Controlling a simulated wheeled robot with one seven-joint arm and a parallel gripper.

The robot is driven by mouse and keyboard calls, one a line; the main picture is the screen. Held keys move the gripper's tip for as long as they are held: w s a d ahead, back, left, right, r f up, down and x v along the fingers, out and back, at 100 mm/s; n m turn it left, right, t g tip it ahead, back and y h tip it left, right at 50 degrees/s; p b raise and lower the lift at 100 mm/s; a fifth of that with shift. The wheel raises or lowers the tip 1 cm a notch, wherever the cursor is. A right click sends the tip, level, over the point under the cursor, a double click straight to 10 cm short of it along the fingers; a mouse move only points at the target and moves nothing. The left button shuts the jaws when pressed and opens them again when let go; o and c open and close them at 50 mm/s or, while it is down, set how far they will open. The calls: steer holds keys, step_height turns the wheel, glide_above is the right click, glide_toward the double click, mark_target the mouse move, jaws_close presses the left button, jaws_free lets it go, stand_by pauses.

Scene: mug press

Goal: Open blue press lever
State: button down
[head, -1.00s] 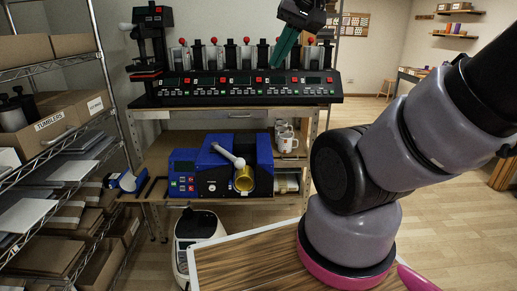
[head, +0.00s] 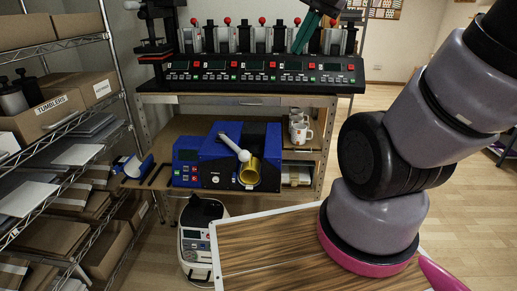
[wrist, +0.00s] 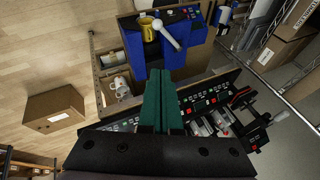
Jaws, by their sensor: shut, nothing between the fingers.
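The blue press (head: 228,158) stands on the middle shelf of the workbench in the head view, with a control box on its left. Its lever (head: 234,148) is a grey bar with a white ball end, slanting down to the right beside the yellow mug holder (head: 250,171). In the wrist view the press (wrist: 180,62) is at the top, with its lever (wrist: 166,33) and yellow holder (wrist: 149,28). My gripper (wrist: 160,72) has green fingers, closed together and empty. In the head view only part of my gripper (head: 305,33) shows at the top, above the upper bench and well apart from the lever.
A row of presses (head: 262,72) fills the upper bench. White mugs (head: 300,130) stand right of the blue press. A wire rack with boxes (head: 45,115) is at the left. Open floor lies at the right.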

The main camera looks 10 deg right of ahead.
steer(key=w+d+f+m+g+y, duration=0.2)
steer(key=w+f+m+g+y, duration=0.3)
steer(key=w+f, duration=0.8)
steer(key=w+d+f+m, duration=0.1)
steer(key=w+f+m, duration=0.2)
steer(key=f, duration=0.5)
steer(key=w+d+f+m, duration=0.2)
steer(key=w+f+m, duration=0.1)
steer(key=f, duration=0.6)
steer(key=shift+f+m+g+y, duration=0.15)
steer(key=shift+m+g+y, duration=0.2)
steer(key=shift+m, duration=0.25)
steer(key=shift+s, duration=0.1)
steer(key=a+r+x, duration=0.1)
steer(key=a+x, duration=0.1)
steer(key=x, duration=1.1)
steer(key=shift+r, duration=0.35)
steer(key=shift+d, duration=0.1)
